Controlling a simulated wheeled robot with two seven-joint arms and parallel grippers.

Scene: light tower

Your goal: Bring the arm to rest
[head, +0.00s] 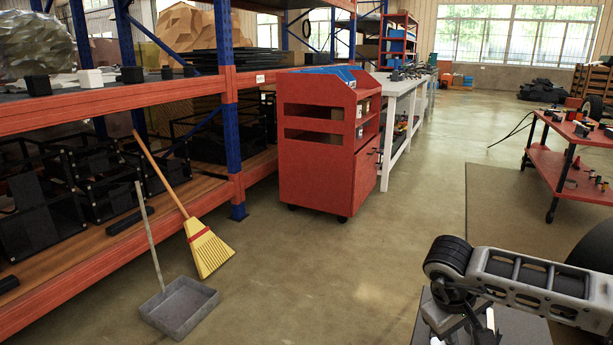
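My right arm comes in from the lower right edge of the head view. Its grey, slotted link ends in a black round joint, and darker parts below it run down to the bottom edge. No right gripper fingers can be made out, and nothing is seen held. My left arm and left gripper are not in view. No light tower can be made out.
A red cabinet (325,145) stands mid-view beside a white workbench (398,84). A blue and orange rack (233,130) fills the left, with a broom (207,250) and dustpan (180,308) before it. A red cart (568,163) stands at right. The middle floor (340,270) is clear.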

